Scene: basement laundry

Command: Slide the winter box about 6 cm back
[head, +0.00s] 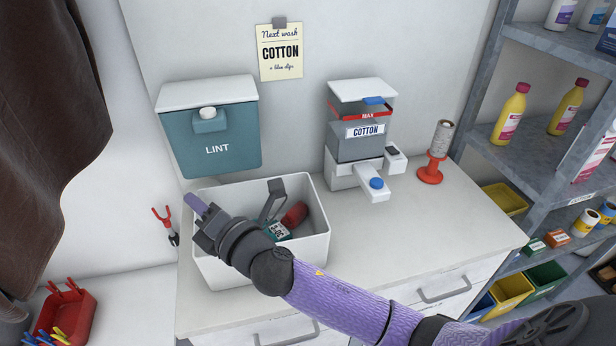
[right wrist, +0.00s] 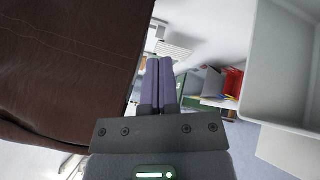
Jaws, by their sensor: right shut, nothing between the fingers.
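No box with a readable winter label shows in either view. My right gripper (head: 192,202) is shut and empty, with purple fingers pointing to the upper left. In the head view it appears over the left rim of an open white bin (head: 262,258); I cannot tell if it touches the bin. The bin holds a dark grey piece, a red item (head: 294,215) and a green-labelled item (head: 277,231), partly hidden by my right arm. In the right wrist view the shut fingers (right wrist: 158,64) point away from the camera, nothing between them. My left gripper is not in view.
A teal lint box (head: 215,148) hangs behind the bin. Grey shelving is at right. A brown coat (head: 45,110) hangs left, close in the wrist view.

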